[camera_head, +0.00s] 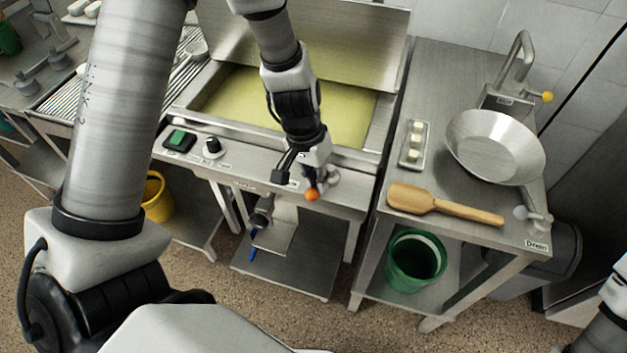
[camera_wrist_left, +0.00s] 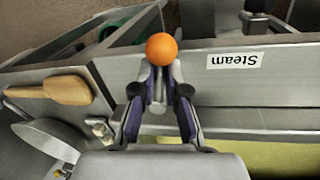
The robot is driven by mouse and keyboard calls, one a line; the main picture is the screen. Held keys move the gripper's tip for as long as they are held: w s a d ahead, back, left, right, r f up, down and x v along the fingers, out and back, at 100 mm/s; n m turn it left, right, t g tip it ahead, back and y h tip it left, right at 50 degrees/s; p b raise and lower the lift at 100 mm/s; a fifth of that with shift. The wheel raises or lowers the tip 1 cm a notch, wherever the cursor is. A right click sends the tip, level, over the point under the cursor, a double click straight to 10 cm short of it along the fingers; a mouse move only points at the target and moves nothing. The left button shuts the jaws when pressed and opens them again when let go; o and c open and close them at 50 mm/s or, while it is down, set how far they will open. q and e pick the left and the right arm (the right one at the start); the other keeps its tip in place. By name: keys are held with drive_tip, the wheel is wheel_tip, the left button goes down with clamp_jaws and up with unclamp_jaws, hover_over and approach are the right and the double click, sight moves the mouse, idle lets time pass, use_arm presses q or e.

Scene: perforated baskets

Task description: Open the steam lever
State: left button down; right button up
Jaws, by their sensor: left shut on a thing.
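The steam lever has an orange ball knob (camera_head: 312,195) at the front panel of the steel vat. In the left wrist view the orange knob (camera_wrist_left: 161,49) sits just beyond my fingertips, near a label reading "Steam" (camera_wrist_left: 235,61). My left gripper (camera_head: 317,179) is shut on the lever right behind the knob; it also shows in the left wrist view (camera_wrist_left: 158,82), with purple-sided fingers around the lever's grey stem. The lever's base is mostly hidden by my gripper. My right gripper is not in view; only part of my right arm shows at the lower right edge.
The vat (camera_head: 375,155) holds yellowish liquid under a raised lid (camera_head: 350,40). A green switch (camera_head: 178,138) and black knob (camera_head: 213,147) sit left on its panel. A wooden paddle (camera_head: 440,205) and metal bowl (camera_head: 495,147) rest on the right table, above a green bucket (camera_head: 400,278).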

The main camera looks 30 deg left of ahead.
use_arm(q)
drive_tip(key=shift+s+d+f+n+b, duration=0.2)
drive_tip(key=shift+d+n+b, duration=0.15)
drive_tip(key=shift+n+b, duration=0.25)
drive_tip(key=shift+s+d+f+n+b, duration=0.1)
drive_tip(key=shift+s+d+n+b, duration=0.15)
drive_tip(key=shift+n+b, duration=0.35)
drive_tip(key=c, duration=1)
unclamp_jaws()
drive_tip(key=shift+w, duration=0.1)
drive_tip(key=shift+d+r, duration=0.15)
drive_tip(key=shift+r, duration=0.05)
wheel_tip(320, 180, up, 12)
drive_tip(key=a, duration=0.2)
drive_tip(key=shift+s+a, duration=0.15)
drive_tip(key=shift+s, duration=0.2)
drive_tip(key=shift+f, duration=0.1)
